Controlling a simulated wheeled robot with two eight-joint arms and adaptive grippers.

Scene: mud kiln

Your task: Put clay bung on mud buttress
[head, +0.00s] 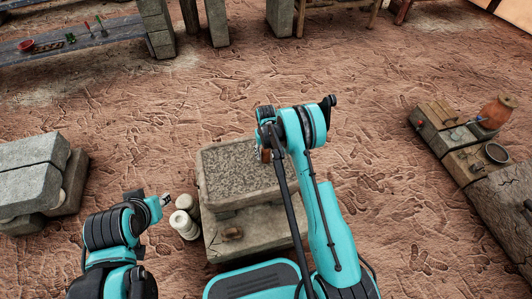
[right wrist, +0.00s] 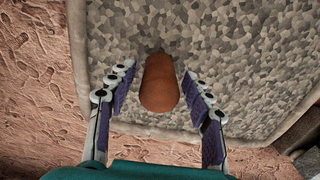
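The clay bung (right wrist: 159,84) is a brown-orange cylinder between the fingers of my right gripper (right wrist: 158,73). Narrow gaps show on both sides of it, and the fingers look open. In the head view a small brown part of the bung (head: 265,155) shows below the right gripper (head: 262,148), over the block's top. The pale block with a pebbled top and raised rim, seemingly the mud buttress (head: 228,172), lies beneath. I cannot tell whether the bung's base touches it. My left gripper (head: 163,199) is off to the left, its fingers too small to read.
White cylinders (head: 184,222) stand left of the block. Stone blocks (head: 38,180) lie at the left. A wooden bench (head: 468,160) with a jug (head: 497,112) and bowl (head: 496,153) stands at the right.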

